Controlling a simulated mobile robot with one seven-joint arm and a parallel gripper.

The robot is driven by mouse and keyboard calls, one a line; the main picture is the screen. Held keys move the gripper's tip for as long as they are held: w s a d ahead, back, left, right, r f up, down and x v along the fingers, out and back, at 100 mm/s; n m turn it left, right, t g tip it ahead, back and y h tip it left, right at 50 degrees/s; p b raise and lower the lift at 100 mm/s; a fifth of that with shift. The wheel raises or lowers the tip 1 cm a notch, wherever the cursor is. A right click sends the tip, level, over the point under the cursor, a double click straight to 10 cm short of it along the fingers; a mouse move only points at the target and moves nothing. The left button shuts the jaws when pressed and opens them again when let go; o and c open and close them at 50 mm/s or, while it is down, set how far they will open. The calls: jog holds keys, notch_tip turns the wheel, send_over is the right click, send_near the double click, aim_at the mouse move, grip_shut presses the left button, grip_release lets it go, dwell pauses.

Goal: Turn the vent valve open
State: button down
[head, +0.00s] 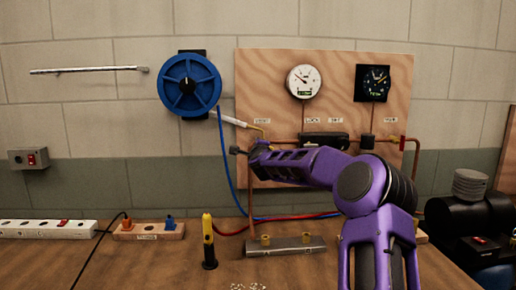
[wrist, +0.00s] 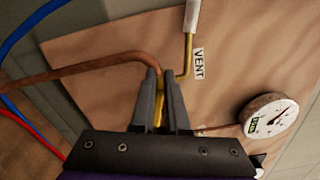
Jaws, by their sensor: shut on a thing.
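The vent valve (wrist: 160,113) shows as a narrow brass-yellow piece between my fingers in the wrist view; most of it is hidden by them. My gripper (wrist: 161,80) is shut on it, with a grey finger on each side. In the head view my gripper (head: 252,147) reaches the left side of the plywood panel, just below the VENT label (head: 262,121), and hides the valve. The VENT label (wrist: 199,62) is to the right of the fingers in the wrist view. How far the valve is turned cannot be told.
A copper pipe (wrist: 90,75) and a bent brass tube (wrist: 187,58) run close to my fingers. A round white gauge (head: 303,82) and a black dial (head: 372,83) are on the plywood panel (head: 335,62). A blue hose reel (head: 189,85) hangs left. A yellow-black tool (head: 208,240) stands on the bench.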

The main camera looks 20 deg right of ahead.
jog(key=shift+f+n+b, duration=0.2)
jog(key=shift+n+b, duration=0.15)
jog(key=shift+n, duration=0.45)
jog(key=shift+f+n+b, duration=0.15)
jog(key=shift+n+b, duration=0.15)
jog(key=shift+n, duration=0.5)
jog(key=c, duration=0.9)
grip_release()
jog(key=shift+f, duration=0.1)
jog(key=b+v, duration=0.2)
jog(key=v, duration=1.5)
jog(key=shift+s+a, duration=0.1)
jog(key=shift+s, duration=0.15)
